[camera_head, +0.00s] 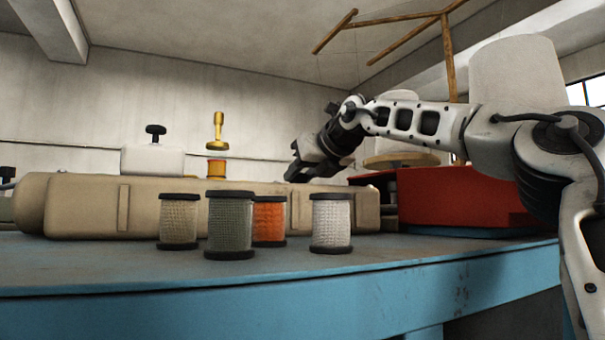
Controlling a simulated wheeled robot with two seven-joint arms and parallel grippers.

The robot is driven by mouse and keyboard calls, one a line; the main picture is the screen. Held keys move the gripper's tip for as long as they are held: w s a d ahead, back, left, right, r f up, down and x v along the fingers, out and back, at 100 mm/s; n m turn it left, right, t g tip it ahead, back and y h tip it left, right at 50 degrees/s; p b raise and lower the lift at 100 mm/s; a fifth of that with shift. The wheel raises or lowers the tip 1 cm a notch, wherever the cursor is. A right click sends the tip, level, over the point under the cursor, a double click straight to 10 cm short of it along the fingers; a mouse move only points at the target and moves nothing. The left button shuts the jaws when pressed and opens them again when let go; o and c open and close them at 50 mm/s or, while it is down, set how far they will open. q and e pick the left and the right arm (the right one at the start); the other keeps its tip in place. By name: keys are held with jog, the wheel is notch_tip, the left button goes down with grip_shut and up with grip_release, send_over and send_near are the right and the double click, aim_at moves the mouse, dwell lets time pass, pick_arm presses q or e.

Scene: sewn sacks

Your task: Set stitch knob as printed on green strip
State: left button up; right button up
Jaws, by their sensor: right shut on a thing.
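A long beige machine body (85,205) lies across the blue table. My right gripper (296,172) reaches in from the right and is at the top of this body, toward its right part. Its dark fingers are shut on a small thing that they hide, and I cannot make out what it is. No stitch knob face and no green strip with print can be made out. My left gripper is not in view.
Thread spools stand in front of the machine: beige (178,222), dark green (229,225), orange (269,220) and white (331,223). A red machine part (455,197) stands at the right under my arm. The blue table's (120,270) front strip is clear.

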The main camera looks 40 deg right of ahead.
jog(key=m+h, duration=0.1)
jog(key=m+g+h, duration=0.1)
jog(key=m+h, duration=0.1)
jog(key=shift+w+a+h, duration=0.1)
jog(key=shift+a+h, duration=0.2)
jog(key=shift+w+a+m+g+h, duration=0.1)
jog(key=shift+m+g+h, duration=1.1)
jog(key=shift+m+h, duration=0.5)
jog(key=shift+m, duration=0.3)
jog(key=o, duration=1)
jog(key=v, duration=1.6)
jog(key=shift+w+a, duration=0.1)
